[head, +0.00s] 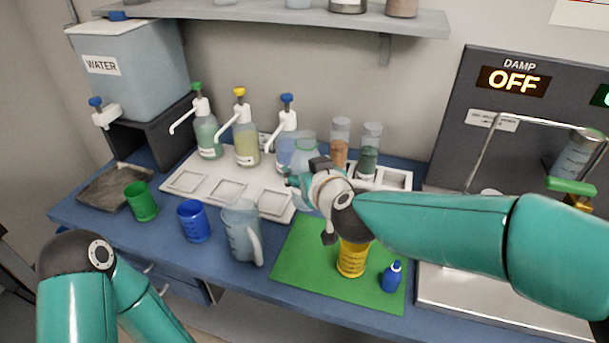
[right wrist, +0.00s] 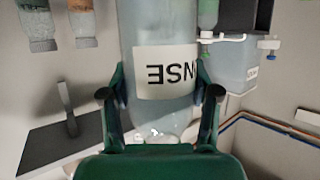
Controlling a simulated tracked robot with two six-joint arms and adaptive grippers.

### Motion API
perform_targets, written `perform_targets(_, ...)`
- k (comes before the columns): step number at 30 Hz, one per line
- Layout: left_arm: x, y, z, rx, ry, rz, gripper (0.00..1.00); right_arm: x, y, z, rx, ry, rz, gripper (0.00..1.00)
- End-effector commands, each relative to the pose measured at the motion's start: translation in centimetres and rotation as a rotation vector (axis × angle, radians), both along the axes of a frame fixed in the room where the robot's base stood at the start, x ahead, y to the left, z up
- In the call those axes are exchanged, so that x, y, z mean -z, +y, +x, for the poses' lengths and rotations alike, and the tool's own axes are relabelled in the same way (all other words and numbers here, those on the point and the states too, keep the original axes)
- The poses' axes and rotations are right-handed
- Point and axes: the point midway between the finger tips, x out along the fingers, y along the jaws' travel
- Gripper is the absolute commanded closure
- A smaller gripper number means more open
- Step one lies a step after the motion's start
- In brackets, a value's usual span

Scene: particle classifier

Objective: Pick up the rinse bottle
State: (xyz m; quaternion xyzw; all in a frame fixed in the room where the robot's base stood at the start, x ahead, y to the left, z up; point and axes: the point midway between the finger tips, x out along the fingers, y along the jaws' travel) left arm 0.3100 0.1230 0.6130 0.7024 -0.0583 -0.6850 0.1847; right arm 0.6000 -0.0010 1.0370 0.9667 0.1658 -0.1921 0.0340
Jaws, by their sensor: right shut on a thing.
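The rinse bottle (head: 305,150) is translucent and pale, behind my right gripper in the head view. Its lower part is partly hidden by the gripper and wrist. In the right wrist view the bottle (right wrist: 160,30) fills the middle, with a white label whose letters appear upside down. My right gripper (right wrist: 160,98) has one green finger on each side of the bottle and is shut on it. In the head view the gripper (head: 304,184) is at the bottle's side. I cannot tell whether the bottle is clear of the bench. My left gripper is out of view.
Three pump bottles (head: 246,140) stand on the white tray at the back. A clear pitcher (head: 240,232), a blue cup (head: 193,222) and a green cup (head: 141,203) are to the left. A yellow container (head: 352,260) and small blue bottle (head: 391,278) stand on the green mat (head: 300,265).

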Motion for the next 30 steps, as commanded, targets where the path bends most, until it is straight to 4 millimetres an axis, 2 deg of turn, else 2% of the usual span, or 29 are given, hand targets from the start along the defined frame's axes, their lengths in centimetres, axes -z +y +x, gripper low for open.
perform_targets(1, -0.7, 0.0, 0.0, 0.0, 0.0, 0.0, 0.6, -1.0, 0.0, 0.0, 0.0, -0.004, 0.001, 0.91)
perform_targets(12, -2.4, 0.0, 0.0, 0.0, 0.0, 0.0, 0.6, -3.6, 0.0, 0.0, 0.001, -0.003, 0.0, 0.91)
perform_targets(30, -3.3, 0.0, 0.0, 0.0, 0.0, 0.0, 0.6, -5.0, 0.0, 0.0, 0.0, -0.002, 0.001, 0.91)
